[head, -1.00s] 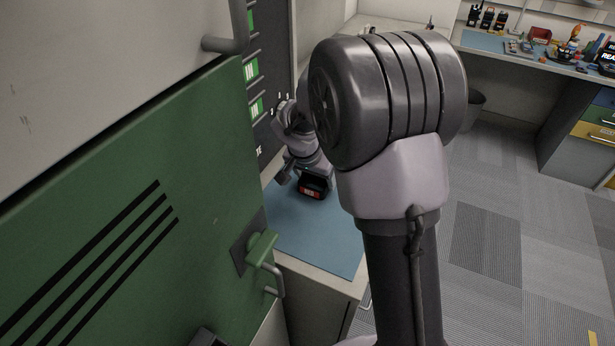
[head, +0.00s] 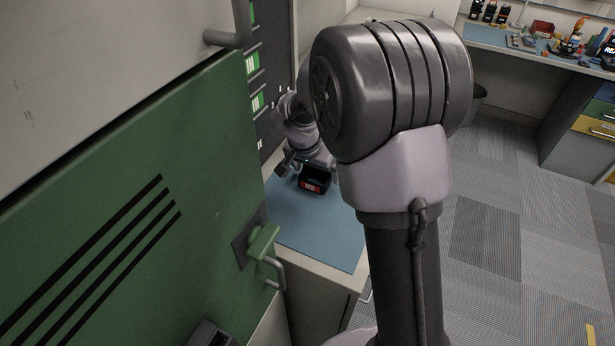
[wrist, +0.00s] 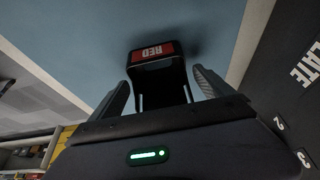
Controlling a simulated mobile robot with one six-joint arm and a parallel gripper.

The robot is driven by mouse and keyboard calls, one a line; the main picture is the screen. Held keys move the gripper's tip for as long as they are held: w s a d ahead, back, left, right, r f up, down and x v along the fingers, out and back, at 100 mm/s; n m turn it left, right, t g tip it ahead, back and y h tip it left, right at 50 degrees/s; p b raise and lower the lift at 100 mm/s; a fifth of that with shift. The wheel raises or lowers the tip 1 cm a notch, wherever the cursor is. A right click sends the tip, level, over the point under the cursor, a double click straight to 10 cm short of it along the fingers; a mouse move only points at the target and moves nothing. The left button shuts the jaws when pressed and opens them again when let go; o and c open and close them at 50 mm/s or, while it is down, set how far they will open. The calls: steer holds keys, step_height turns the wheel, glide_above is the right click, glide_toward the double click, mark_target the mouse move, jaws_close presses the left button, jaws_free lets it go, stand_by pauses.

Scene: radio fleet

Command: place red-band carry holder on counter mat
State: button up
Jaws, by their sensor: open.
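The red-band carry holder (head: 315,181) is a black holder with a red label on its front. It stands on the blue counter mat (head: 312,228), towards its far end. In the wrist view the holder (wrist: 157,68) sits between the two fingers of my gripper (wrist: 162,90), with a visible gap beside each finger. The fingers are open. In the head view my gripper (head: 303,162) is just behind and above the holder, and my arm covers part of the mat's right side. The mat also fills the upper part of the wrist view (wrist: 90,40).
A green cabinet door (head: 130,200) with a handle fills the left. A dark board (head: 265,110) with green labels stands beside the counter. A workbench (head: 540,45) with radios and tools is at the back right. The carpet floor (head: 510,230) at right is clear.

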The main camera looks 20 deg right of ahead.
steer(key=p+v, duration=0.3)
steer(key=v, duration=0.8)
